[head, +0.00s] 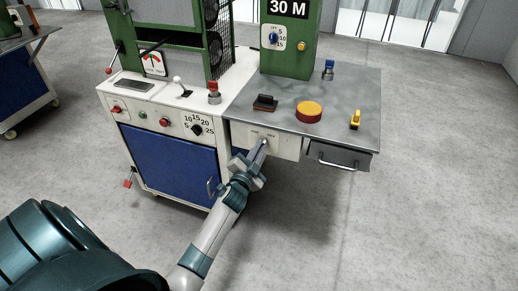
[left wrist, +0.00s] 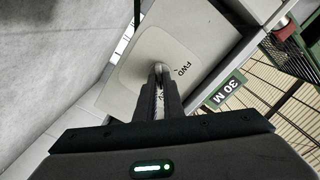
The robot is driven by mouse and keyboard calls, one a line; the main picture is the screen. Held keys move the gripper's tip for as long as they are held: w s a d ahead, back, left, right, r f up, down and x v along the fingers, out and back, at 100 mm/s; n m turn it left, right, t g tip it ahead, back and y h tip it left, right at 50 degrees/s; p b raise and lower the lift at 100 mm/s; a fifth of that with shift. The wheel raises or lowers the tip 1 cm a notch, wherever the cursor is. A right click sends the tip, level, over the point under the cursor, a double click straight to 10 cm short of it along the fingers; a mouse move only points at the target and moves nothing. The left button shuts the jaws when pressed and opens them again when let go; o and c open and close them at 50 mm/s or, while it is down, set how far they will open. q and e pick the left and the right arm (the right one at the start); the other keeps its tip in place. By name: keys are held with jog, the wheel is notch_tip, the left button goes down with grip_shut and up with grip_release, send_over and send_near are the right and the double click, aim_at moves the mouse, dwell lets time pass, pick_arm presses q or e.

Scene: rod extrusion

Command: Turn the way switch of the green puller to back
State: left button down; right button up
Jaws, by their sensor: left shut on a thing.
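The green puller's column (head: 283,60) with its "30 M" sign stands at the back of the grey-topped bench. The way switch is on the pale front panel (head: 287,148) below the bench top. In the left wrist view the panel's label plate (left wrist: 182,48) reads "FWD"; the other label is partly hidden by the fingers. My left gripper (head: 262,147) reaches the panel. In the left wrist view its fingers (left wrist: 160,76) are shut on the small switch lever (left wrist: 158,67), which is mostly hidden, so its position is unclear. My right gripper is not in view.
A drawer (head: 338,157) is right of the panel. A blue-doored cabinet (head: 165,160) stands left. Floor in front is clear.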

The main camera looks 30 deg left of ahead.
pick_arm(q)
jog(key=c, duration=1.9)
grip_release()
jog(key=shift+o, duration=0.2)
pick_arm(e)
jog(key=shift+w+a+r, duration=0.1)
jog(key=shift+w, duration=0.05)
